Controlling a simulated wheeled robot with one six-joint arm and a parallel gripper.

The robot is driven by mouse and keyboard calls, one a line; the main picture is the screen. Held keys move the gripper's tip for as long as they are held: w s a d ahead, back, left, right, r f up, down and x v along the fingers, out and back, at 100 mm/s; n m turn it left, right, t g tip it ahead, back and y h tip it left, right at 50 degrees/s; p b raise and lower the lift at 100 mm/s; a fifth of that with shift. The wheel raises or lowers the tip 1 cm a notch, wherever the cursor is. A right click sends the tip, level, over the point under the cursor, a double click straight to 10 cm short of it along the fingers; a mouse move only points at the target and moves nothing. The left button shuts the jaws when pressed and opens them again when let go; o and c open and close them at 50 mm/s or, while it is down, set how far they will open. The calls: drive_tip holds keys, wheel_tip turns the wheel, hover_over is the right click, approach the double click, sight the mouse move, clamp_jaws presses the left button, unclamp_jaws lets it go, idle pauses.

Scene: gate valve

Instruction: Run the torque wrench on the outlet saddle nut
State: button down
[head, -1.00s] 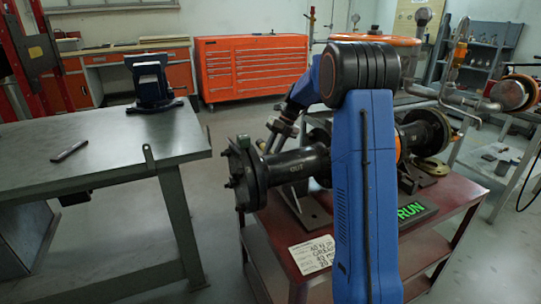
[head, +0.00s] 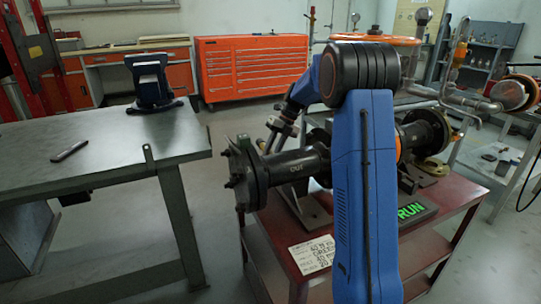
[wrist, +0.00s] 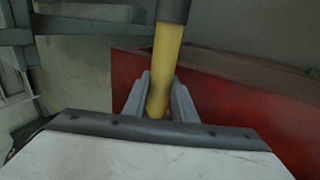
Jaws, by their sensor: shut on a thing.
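The valve body's outlet pipe (head: 297,168), marked OUT, lies on a dark saddle bracket (head: 310,208) on the dark red cart. A round bolted flange (head: 247,175) ends the pipe at left. In the wrist view my gripper (wrist: 160,82) has its grey fingers shut on a yellow handle (wrist: 163,65), which I take to be the torque wrench; a dark part continues above it. In the head view my gripper is small, just behind and above the outlet pipe. The wrench's working end and the outlet saddle nut cannot be made out.
A card (head: 313,256) and a green RUN sign (head: 411,211) lie on the cart top (head: 385,228). A steel bench (head: 110,160) with a blue vise (head: 150,80) stands left, with floor between. In the wrist view a red surface (wrist: 245,95) is close on the right.

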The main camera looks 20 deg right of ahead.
drive_tip(key=shift+r, duration=2.7)
drive_tip(key=shift+f, duration=0.1)
